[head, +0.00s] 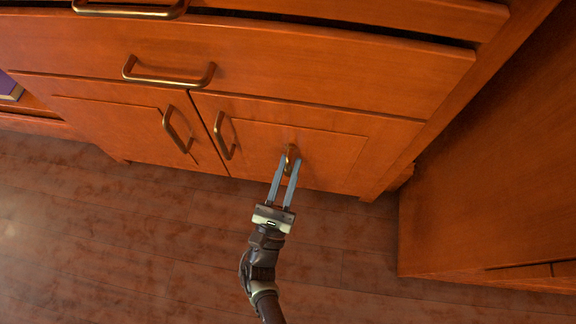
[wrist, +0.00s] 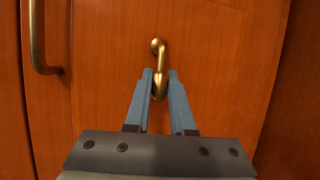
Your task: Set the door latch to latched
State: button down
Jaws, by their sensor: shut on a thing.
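A small brass door latch (head: 291,158) is mounted on the right lower cabinet door (head: 262,142). In the wrist view the latch (wrist: 157,62) has a round pivot at its top and an arm hanging down, close to vertical. My gripper (head: 287,161) reaches up to the latch from below in the head view. In the wrist view my gripper (wrist: 158,80) has one blue finger on each side of the latch's lower end and is shut on it. The fingers cover part of that lower end. I cannot tell from its angle whether the latch is latched.
The right door's brass handle (head: 223,136) is left of the latch, and the left door's handle (head: 177,130) is beyond it. A drawer with a brass handle (head: 169,77) is above. A wooden cabinet side (head: 490,170) stands at right. The floor (head: 130,240) in front is clear.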

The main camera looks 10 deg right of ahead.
jog(key=c, duration=0.8)
grip_release()
jog(key=shift+o, duration=0.2)
jog(key=v, duration=1.3)
jog(key=shift+p, duration=0.4)
jog(key=shift+d, duration=0.1)
